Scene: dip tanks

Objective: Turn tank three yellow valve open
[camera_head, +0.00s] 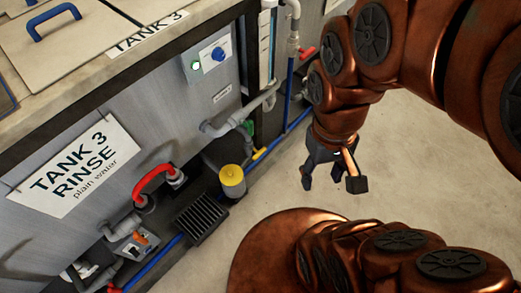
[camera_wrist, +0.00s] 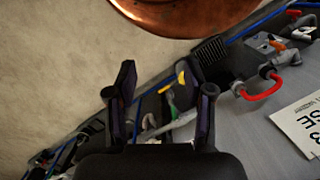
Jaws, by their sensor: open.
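A small yellow valve handle (camera_head: 259,154) sits low beside the foot of Tank 3, just below a green handle (camera_head: 248,127). It looks roughly in line with the blue pipe near it, but it is too small to tell its setting surely. My gripper (camera_head: 332,174) is open and empty, pointing down over the floor to the right of the handle and apart from it. In the wrist view my gripper (camera_wrist: 165,85) has its fingers spread. A yellow patch (camera_wrist: 182,77) shows between them farther off; I cannot tell whether it is the handle or the yellow-topped cylinder.
A yellow-topped cylinder (camera_head: 232,176) and a dark grille (camera_head: 201,218) stand by the tank foot. A red hose (camera_head: 152,181), grey pipes (camera_head: 240,119) and a blue pipe (camera_head: 160,262) run along the tank (camera_head: 160,110). The floor (camera_head: 390,150) around my gripper is clear.

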